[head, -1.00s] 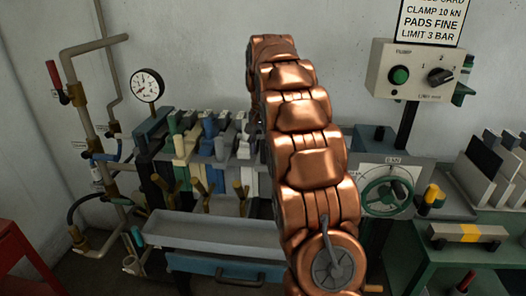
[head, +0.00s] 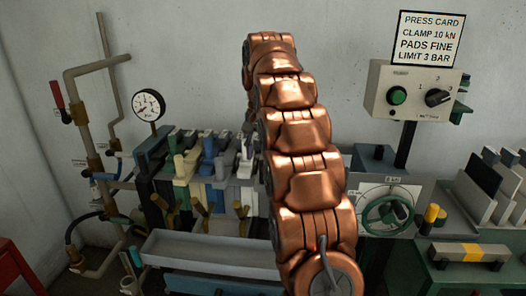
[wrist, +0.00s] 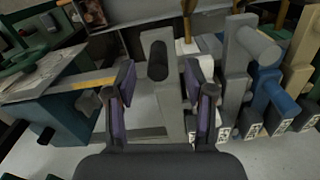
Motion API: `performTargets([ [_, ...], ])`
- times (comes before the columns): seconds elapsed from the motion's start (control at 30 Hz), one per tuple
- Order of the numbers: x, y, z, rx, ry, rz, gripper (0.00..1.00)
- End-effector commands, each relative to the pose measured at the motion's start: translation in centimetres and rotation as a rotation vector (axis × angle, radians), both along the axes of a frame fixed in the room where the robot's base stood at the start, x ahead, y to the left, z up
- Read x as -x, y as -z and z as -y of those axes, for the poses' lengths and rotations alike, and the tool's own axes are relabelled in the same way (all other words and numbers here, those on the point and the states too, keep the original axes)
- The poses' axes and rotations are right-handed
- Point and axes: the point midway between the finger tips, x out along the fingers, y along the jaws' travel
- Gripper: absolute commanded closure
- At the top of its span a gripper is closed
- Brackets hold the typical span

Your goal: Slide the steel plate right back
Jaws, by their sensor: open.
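In the wrist view a grey upright plate with a dark oval slot near its top, which looks like the steel plate (wrist: 158,98), stands in the middle. My gripper (wrist: 163,85) is open, with its purple-padded fingers on either side of that plate. Gaps show in the picture between the plate and both fingers; I cannot tell whether either touches it. In the head view my copper arm reaches over the press and hides the gripper. A pale grey plate (head: 246,158) shows just left of the arm, at the right end of the plate row.
Blue plates (head: 207,158) and cream plates (head: 183,166) stand left of the arm. A green handwheel (head: 388,214) is at the right, below a control box (head: 408,92). A grey drip tray (head: 212,250) runs along the front. Pipes and a gauge (head: 148,105) stand at left.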

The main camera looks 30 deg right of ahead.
Motion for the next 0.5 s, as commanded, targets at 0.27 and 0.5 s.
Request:
performTargets([
  [0.27, 1.6, 0.5, -2.5, -0.003, -0.063, -0.007, 0.46],
  [0.5, 3.3, 1.1, -4.8, -0.008, -0.120, -0.018, 0.46],
])
